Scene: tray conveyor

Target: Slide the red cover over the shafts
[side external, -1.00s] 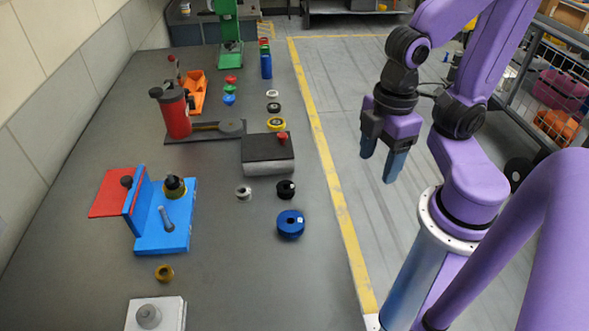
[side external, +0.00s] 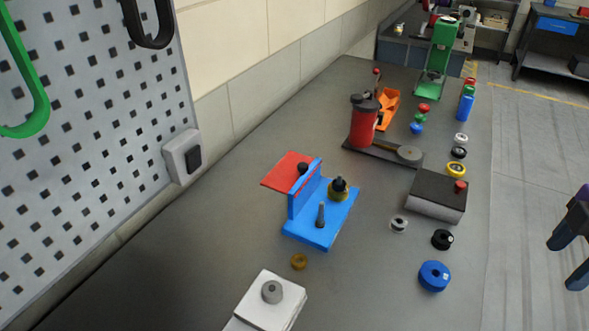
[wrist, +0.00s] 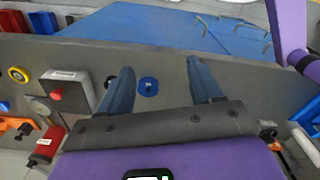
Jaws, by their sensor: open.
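The red cover (side external: 284,171) is a flat red plate with a dark knob (side external: 303,168). It sits to the left of the blue bracket's upright wall (side external: 304,190); whether it touches the wall is unclear. On the blue base (side external: 312,233) stand a bare grey shaft (side external: 320,215) and a second shaft with a black top (side external: 338,185) and a brass ring (side external: 338,195) around it. My gripper (side external: 568,256) is open and empty at the right edge, past the table edge and far from the cover. Its spread fingers (wrist: 160,70) also show in the wrist view.
A brass ring (side external: 299,262) and white block (side external: 270,305) lie in front of the bracket. Right of it are a silver ring (side external: 398,225), black ring (side external: 442,240), blue disc (side external: 434,276) and button box (side external: 437,196). The red canister (side external: 364,125) stands behind. The table's left front is clear.

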